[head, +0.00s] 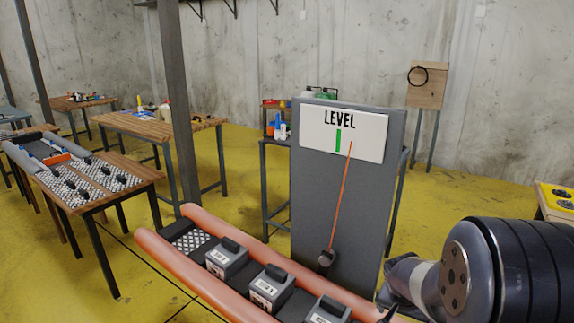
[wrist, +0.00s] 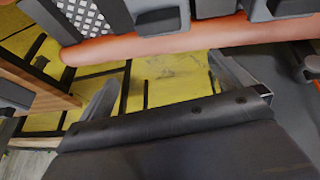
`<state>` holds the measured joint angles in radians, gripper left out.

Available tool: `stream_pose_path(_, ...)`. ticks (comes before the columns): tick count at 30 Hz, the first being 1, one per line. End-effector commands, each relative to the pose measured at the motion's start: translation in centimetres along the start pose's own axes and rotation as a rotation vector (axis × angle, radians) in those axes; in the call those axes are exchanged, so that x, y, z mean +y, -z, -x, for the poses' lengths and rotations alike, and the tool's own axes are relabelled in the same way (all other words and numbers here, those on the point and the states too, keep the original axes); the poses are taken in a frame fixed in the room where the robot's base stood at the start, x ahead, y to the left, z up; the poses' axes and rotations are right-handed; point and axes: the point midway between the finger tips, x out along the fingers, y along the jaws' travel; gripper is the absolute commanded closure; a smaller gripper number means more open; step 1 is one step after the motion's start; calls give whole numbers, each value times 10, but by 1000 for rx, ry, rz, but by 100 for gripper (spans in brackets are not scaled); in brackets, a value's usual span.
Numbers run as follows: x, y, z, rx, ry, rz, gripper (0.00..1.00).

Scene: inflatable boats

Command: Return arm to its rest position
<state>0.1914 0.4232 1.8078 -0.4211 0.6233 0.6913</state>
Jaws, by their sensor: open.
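My arm (head: 470,268) fills the lower right of the head view, with a dark rounded joint and a paler link beside it. My gripper (wrist: 163,72) shows in the wrist view with its two grey fingers spread wide apart and nothing between them. Yellow floor shows through the gap. The gripper itself cannot be made out in the head view. An orange inflatable tube (wrist: 160,46) crosses the wrist view beyond the fingertips; I cannot tell how far off it is.
Several grey labelled blocks (head: 267,288) sit between the orange tubes (head: 180,262) of a boat. A grey panel with a LEVEL sign (head: 358,126) and an orange pointer stands behind it. A wooden table (head: 130,172) holds another boat at left. Yellow floor (head: 140,285) lies open between.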

Motion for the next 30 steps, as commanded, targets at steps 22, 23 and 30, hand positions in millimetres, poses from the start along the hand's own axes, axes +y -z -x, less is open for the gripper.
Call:
stream_pose_path(22, -81, -35, 36, -4, 237, 359, 0)
stream_pose_path(23, -84, -37, 36, -3, 244, 372, 0)
stream_pose_path(30, -95, -45, 38, 10, 278, 429, 0)
